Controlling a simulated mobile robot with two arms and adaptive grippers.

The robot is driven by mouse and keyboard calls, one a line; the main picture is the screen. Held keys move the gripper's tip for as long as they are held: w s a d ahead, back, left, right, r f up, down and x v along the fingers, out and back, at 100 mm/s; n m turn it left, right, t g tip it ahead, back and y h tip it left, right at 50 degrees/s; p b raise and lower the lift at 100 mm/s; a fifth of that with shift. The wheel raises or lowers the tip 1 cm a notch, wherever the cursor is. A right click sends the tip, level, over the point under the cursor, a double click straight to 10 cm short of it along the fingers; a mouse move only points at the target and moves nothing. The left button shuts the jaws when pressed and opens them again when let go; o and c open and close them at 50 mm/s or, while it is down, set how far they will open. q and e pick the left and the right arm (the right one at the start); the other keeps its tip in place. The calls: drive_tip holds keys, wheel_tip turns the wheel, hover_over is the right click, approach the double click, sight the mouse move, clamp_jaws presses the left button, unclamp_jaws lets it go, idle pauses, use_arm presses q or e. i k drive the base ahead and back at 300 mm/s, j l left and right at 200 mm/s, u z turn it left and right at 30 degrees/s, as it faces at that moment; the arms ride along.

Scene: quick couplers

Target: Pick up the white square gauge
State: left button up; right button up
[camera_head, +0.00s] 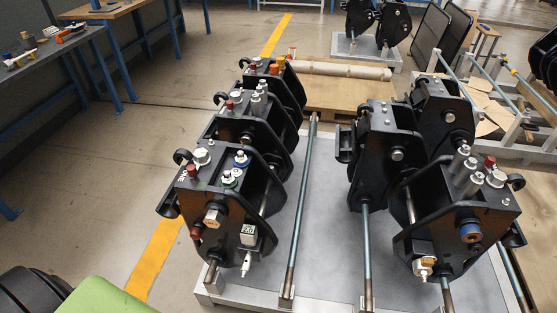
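A small white square gauge (248,235) with dark markings sits low on the front face of the near left black quick coupler (205,205). A pale fitting hangs just below it. A small light-coloured fitting (425,264) sits low on the near right coupler (462,220); whether it is also a gauge is too small to tell. Neither of my grippers shows in this view, and nothing is seen touching the gauge.
The couplers stand on a grey metal plate (325,230) with long rods between them. Red, blue and silver fittings stick up around their tops. A wooden pallet (340,93) lies behind. Workbenches (50,48) stand at the upper left. The floor (110,190) left of the couplers is clear.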

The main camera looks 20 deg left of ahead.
sight(248, 232)
drive_tip(key=j+u, duration=0.15)
drive_tip(key=u, duration=0.8)
